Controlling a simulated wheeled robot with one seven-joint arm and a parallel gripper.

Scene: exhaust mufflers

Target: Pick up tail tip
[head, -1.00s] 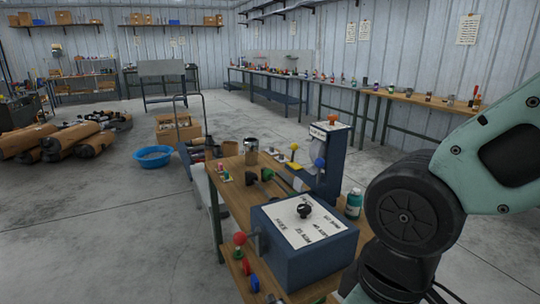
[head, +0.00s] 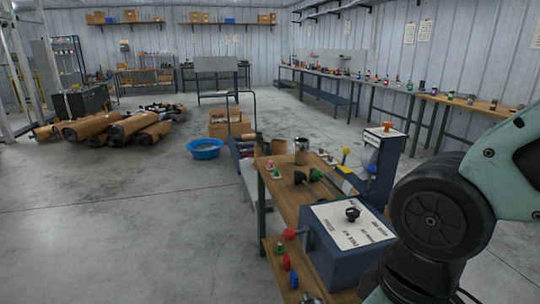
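I cannot tell which object is the tail tip; nothing in view is clearly marked as one. A small metal cylinder (head: 301,152) stands upright at the far end of the wooden workbench (head: 300,205). Small metal pieces (head: 470,99) stand along the long wall bench at the right, too small to identify. My arm fills the right side of the head view, and my gripper is out of the picture.
A blue box with a black knob (head: 345,240) sits on the near workbench. A blue basin (head: 205,149), cardboard boxes (head: 229,124), a trolley (head: 250,165) and a pile of wrapped mufflers (head: 115,128) stand beyond. Open concrete floor (head: 120,220) lies at left.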

